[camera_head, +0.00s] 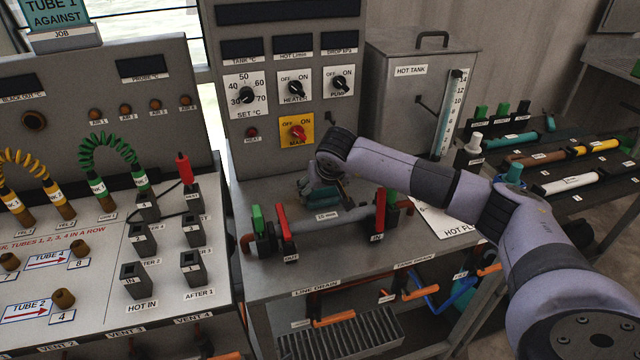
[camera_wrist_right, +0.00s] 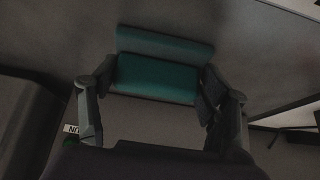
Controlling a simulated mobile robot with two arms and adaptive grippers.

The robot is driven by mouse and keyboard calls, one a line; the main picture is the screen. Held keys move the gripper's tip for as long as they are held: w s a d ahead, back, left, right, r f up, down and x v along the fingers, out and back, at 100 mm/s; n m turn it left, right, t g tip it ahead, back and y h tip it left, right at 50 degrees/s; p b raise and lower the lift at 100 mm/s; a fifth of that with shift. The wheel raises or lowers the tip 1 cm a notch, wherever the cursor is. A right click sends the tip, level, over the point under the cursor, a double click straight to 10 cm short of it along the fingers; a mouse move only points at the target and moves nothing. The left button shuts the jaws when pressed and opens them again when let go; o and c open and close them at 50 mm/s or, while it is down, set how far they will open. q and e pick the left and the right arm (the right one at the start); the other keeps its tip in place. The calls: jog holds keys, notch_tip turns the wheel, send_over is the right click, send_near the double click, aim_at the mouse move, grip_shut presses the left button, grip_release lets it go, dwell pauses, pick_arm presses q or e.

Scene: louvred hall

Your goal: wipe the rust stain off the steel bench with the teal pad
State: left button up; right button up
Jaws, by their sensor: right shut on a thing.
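The teal pad (camera_wrist_right: 155,78) is between the two fingers of my right gripper (camera_wrist_right: 157,88) in the right wrist view. The gripper is shut on it. In the head view my right gripper (camera_head: 318,190) is low over the steel bench (camera_head: 262,192), behind the grey pipe with red and green handles. A small part of the pad shows dark teal beside it. I cannot tell for sure whether the pad touches the bench. I cannot make out the rust stain in either view. My left gripper is not in view.
The grey pipe with red handles (camera_head: 283,219) stands in front of my right gripper. The control panel (camera_head: 290,75) rises behind it and the hot tank (camera_head: 400,100) stands at the back right. A sloped panel with hoses and sockets (camera_head: 100,250) is at the left.

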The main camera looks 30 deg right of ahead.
aim_at(311, 200)
jog(key=shift+s+a+f, duration=0.15)
jog(key=shift+s+a, duration=0.05)
jog(key=shift+s, duration=0.85)
jog(key=shift+w+a, duration=0.25)
jog(key=shift+a, duration=0.5)
jog(key=shift+w+a, duration=0.25)
jog(key=shift+a, duration=0.5)
jog(key=shift+w+d+b, duration=0.25)
jog(key=shift+w+b, duration=0.2)
jog(key=shift+w, duration=0.4)
jog(key=shift+w+d+b, duration=0.2)
jog(key=shift+w+b, duration=0.2)
jog(key=shift+w, duration=0.4)
jog(key=shift+w+d+b, duration=0.25)
jog(key=shift+w+b, duration=0.2)
jog(key=shift+w, duration=0.4)
jog(key=shift+w+d+b, duration=0.2)
jog(key=shift+w+b, duration=0.05)
jog(key=shift+w, duration=0.65)
jog(key=shift+w+d+b, duration=0.2)
jog(key=shift+w+b, duration=0.1)
jog(key=shift+w, duration=0.55)
jog(key=shift+w+d+b, duration=0.2)
jog(key=shift+w+b, duration=0.05)
jog(key=shift+w, duration=0.65)
jog(key=shift+r+p, duration=2.1)
jog(key=shift+r, duration=1.05)
jog(key=shift+r, duration=0.1)
